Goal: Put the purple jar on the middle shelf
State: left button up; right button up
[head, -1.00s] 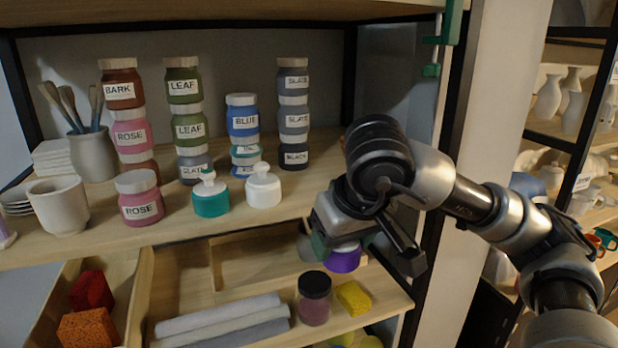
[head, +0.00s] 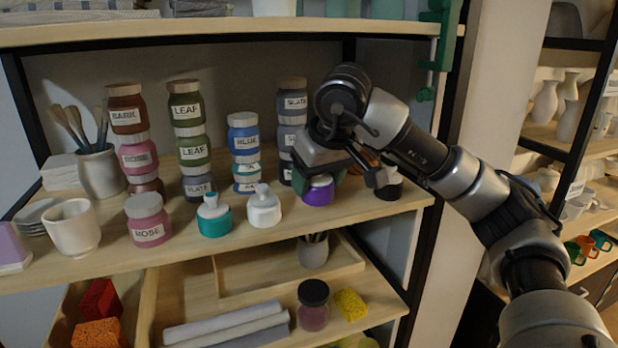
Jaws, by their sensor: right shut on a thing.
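The purple jar (head: 318,194) is in my right gripper (head: 320,179), which is shut on it from above. Only the jar's lower purple part shows; the gripper hides its top. It is upright at the middle shelf (head: 345,212), right of the white dispenser bottle (head: 264,209) and in front of the slate jar stack (head: 292,104). I cannot tell whether its base touches the board. My left gripper is not in view.
Jar stacks, a rose jar (head: 148,221), a teal bottle (head: 214,217) and a white cup (head: 72,228) fill the shelf's left. A dark jar (head: 390,188) stands right of the gripper, partly hidden. Below are a brush pot (head: 313,252) and yellow sponge (head: 350,304).

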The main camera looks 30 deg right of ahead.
aim_at(309, 210)
jog(key=shift+w+r, duration=0.1)
jog(key=shift+w, duration=0.85)
jog(key=shift+w+p, duration=0.4)
notch_tip(309, 210, down, 4)
jog(key=shift+d+r+p, duration=0.1)
jog(key=shift+r+p, duration=0.1)
jog(key=shift+p, duration=0.4)
jog(key=shift+f, duration=0.1)
jog(key=o, duration=0.6)
jog(key=shift+f, duration=0.15)
jog(key=o, duration=0.5)
